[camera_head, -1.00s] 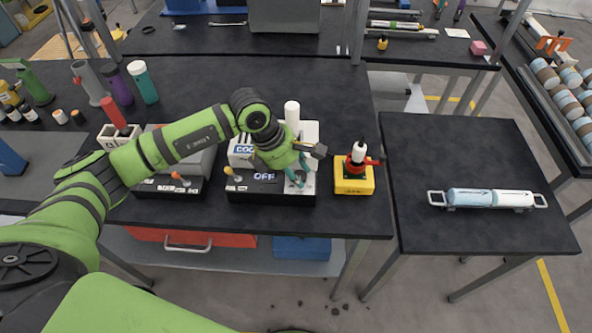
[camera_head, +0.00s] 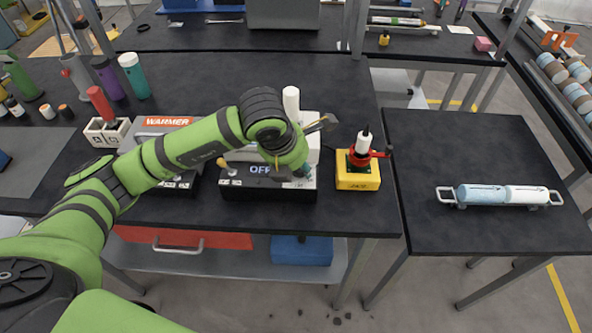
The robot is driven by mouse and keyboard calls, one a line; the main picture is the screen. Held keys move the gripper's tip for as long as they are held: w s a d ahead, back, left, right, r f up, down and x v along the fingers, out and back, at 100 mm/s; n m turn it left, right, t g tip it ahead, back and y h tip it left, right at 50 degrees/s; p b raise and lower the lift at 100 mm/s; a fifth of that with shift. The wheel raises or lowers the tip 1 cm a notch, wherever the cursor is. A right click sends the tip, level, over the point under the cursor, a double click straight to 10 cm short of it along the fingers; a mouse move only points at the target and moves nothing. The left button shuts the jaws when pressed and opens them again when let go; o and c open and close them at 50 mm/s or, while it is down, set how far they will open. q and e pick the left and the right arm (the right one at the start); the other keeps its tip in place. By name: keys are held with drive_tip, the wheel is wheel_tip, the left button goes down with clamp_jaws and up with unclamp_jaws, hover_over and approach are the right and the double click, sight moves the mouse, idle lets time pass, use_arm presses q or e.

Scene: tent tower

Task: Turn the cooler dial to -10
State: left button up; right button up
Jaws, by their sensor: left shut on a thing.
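The cooler (camera_head: 312,128) is a white box with a black front on the dark table, mid-view. Its display (camera_head: 268,169) reads OFF, and a small lever with an orange knob (camera_head: 221,162) stands at the left of the front. A white cylinder (camera_head: 291,103) stands upright at its top. My left gripper (camera_head: 303,172) reaches down over the right part of the cooler's front, with its fingers shut at the dial. The dial is hidden by the gripper, so its setting cannot be read. My right gripper is not in view.
The warmer (camera_head: 167,122) stands left of the cooler, partly behind my left arm. A yellow box (camera_head: 358,181) with a red and white fixture stands close to the cooler's right. A side table (camera_head: 480,150) carries a pale cylinder with handles (camera_head: 500,195); the rest of its top is clear.

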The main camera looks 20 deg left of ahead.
use_arm(q)
drive_tip(key=shift+s+d+f+n+y+b, duration=0.1)
drive_tip(key=shift+n+y+b, duration=0.1)
drive_tip(key=shift+n+b, duration=0.3)
drive_tip(key=shift+d+n+y+b, duration=0.1)
drive_tip(key=shift+n+y+b, duration=0.15)
drive_tip(key=shift+n, duration=0.35)
drive_tip(key=o, duration=1.1)
drive_tip(key=shift+a, duration=0.1)
